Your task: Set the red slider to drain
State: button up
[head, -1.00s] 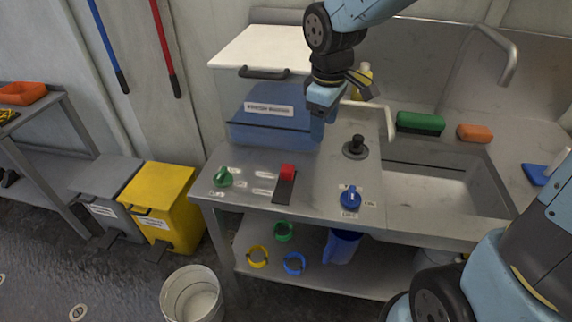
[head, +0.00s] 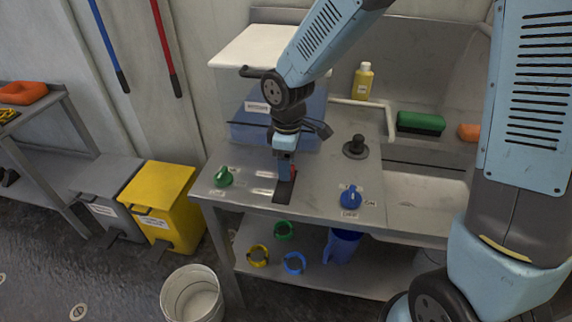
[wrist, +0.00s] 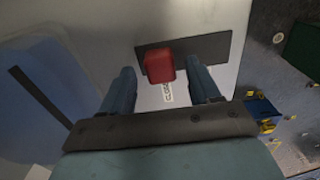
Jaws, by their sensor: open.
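The red slider (head: 294,172) sits at the back end of its dark slot on the steel bench, mostly hidden behind my gripper in the head view. In the wrist view the red slider (wrist: 159,67) stands on the dark slot plate (wrist: 205,50), with a small label beside it. My gripper (head: 286,172) points down over the slot. In the wrist view its two fingers (wrist: 163,75) are apart, one on each side of the slider, with gaps showing. The slot's front part (head: 283,195) is bare.
A green knob (head: 223,177) is left of the slot and a blue knob (head: 351,196) right of it. A lidded tank (head: 262,50) of blue liquid stands behind. A black knob (head: 355,147) and the sink (head: 425,190) are to the right.

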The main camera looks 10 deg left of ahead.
jog(key=shift+f, duration=0.55)
grip_shut()
dwell(0.4)
